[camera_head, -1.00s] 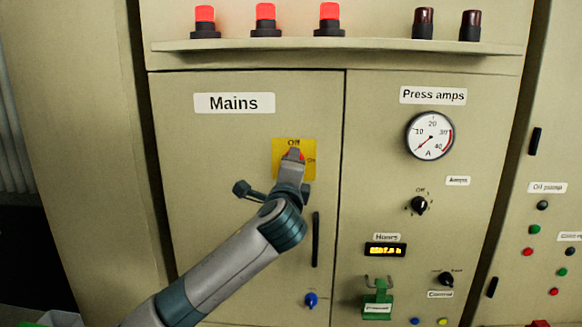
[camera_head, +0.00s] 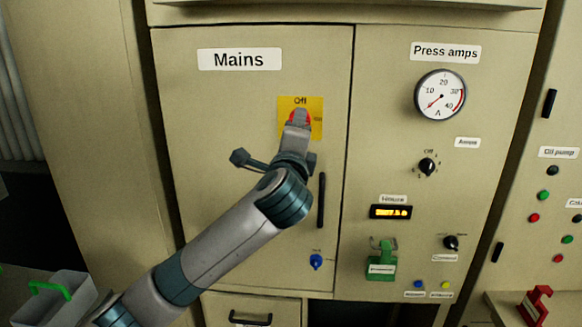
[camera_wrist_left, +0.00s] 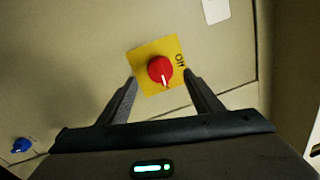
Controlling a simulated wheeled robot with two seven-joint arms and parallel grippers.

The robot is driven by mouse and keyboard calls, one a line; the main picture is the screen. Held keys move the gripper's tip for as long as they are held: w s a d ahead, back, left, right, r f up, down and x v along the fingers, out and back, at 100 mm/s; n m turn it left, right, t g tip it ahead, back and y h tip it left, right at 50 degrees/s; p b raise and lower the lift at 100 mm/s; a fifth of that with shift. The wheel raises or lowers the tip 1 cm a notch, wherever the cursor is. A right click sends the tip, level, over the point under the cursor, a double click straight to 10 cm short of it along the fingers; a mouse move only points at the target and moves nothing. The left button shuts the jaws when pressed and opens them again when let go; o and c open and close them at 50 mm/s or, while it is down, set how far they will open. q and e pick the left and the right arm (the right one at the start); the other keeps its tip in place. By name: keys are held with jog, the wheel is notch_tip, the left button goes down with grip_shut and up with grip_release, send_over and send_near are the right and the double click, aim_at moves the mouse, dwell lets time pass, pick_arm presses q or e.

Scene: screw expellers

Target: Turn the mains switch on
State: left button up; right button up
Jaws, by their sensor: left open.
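The mains switch is a red knob (camera_head: 299,118) on a yellow plate (camera_head: 315,104) marked "Off" at the top, on the cabinet door under the "Mains" label (camera_head: 239,59). My left gripper (camera_head: 298,119) is in front of it and hides part of the knob and plate. In the left wrist view the red knob (camera_wrist_left: 160,69) and its white pointer mark show between and beyond the two fingers of my left gripper (camera_wrist_left: 161,82). The fingers are apart and hold nothing; no contact with the knob is visible. My right gripper is out of view.
A dark door handle (camera_head: 321,200) and a blue knob (camera_head: 316,262) are right of and below my left wrist. The amps gauge (camera_head: 440,95) and a green switch (camera_head: 382,259) are on the neighbouring panel. A grey bin (camera_head: 60,293) stands at bottom left.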

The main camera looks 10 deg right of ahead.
pick_arm(q)
jog(key=b+v, duration=0.4)
jog(key=v, duration=0.8)
